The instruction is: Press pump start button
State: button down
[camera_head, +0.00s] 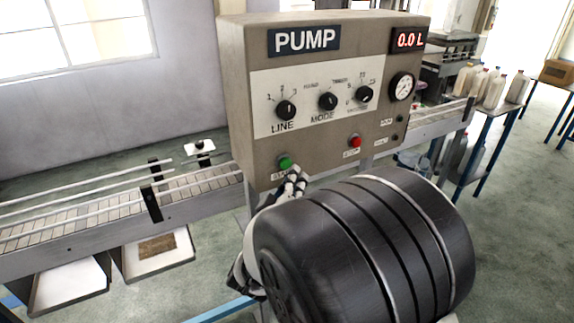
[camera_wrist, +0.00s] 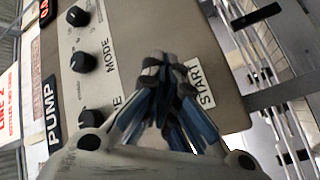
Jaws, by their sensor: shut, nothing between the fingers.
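The grey pump control box (camera_head: 232,100) has a green button (camera_head: 285,163) at its lower left and a red button (camera_head: 355,141) at its lower right. My gripper (camera_head: 297,172) is shut and empty, with its fingertips just below and right of the green button. I cannot tell whether they touch the panel. In the wrist view my closed fingers (camera_wrist: 166,68) point at the panel beside the START label (camera_wrist: 200,86), and the green button is hidden there. The red display (camera_head: 409,40) reads 0.0 L.
Three black knobs, including the LINE knob (camera_head: 286,110), and a round gauge (camera_head: 402,86) sit above the buttons. A conveyor with rails (camera_head: 100,215) runs behind the box. Filled bottles (camera_head: 494,91) stand on a table at the right.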

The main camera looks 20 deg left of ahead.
jog(key=shift+w+a, duration=0.1)
dwell(0.6)
jog(key=shift+w+a, duration=0.2)
jog(key=shift+a, duration=0.05)
jog(key=shift+w+a, duration=0.35)
jog(key=shift+a, duration=0.05)
dwell(0.9)
jog(key=shift+s+d, duration=0.65)
jog(key=shift+d, duration=0.1)
jog(key=s+d, duration=0.3)
jog(key=shift+s+d, duration=0.1)
jog(key=shift+d, duration=0.3)
dwell(0.9)
